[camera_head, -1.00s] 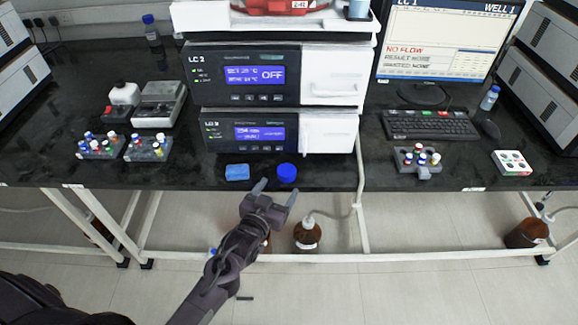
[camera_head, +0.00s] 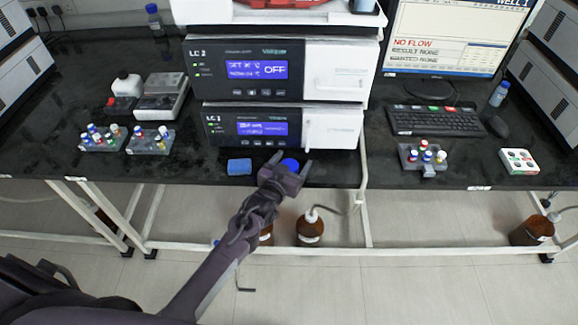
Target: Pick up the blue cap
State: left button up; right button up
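The blue cap (camera_head: 289,164) lies on the black bench top in front of the stacked instruments, near the bench's front edge. My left gripper (camera_head: 292,160) reaches in from below, and its two fingers are spread, one to each side of the cap. The gripper body hides the cap's lower part. I cannot tell whether the fingers touch the cap. My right gripper is not in view.
A blue block (camera_head: 239,167) lies just left of the cap. The LC instruments (camera_head: 262,126) stand close behind. Vial racks (camera_head: 151,141) are at left; another rack (camera_head: 423,158) and a keyboard (camera_head: 433,120) are at right. A brown bottle (camera_head: 310,228) stands below the bench.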

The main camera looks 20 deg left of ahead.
pick_arm(q)
jog(key=c, duration=0.9)
jog(key=shift+r, duration=0.7)
jog(key=shift+s+a+b, duration=0.25)
jog(key=shift+s+a, duration=0.1)
jog(key=shift+s, duration=2.65)
jog(key=shift+s+a+b, duration=0.3)
jog(key=shift+s+a, duration=0.05)
jog(key=shift+s, duration=2.6)
jog(key=shift+s+a+b, duration=0.25)
jog(key=shift+s+a, duration=0.1)
jog(key=shift+s, duration=2.65)
jog(key=shift+r, duration=0.1)
jog(key=shift+r+p, duration=0.7)
jog(key=shift+p, duration=0.3)
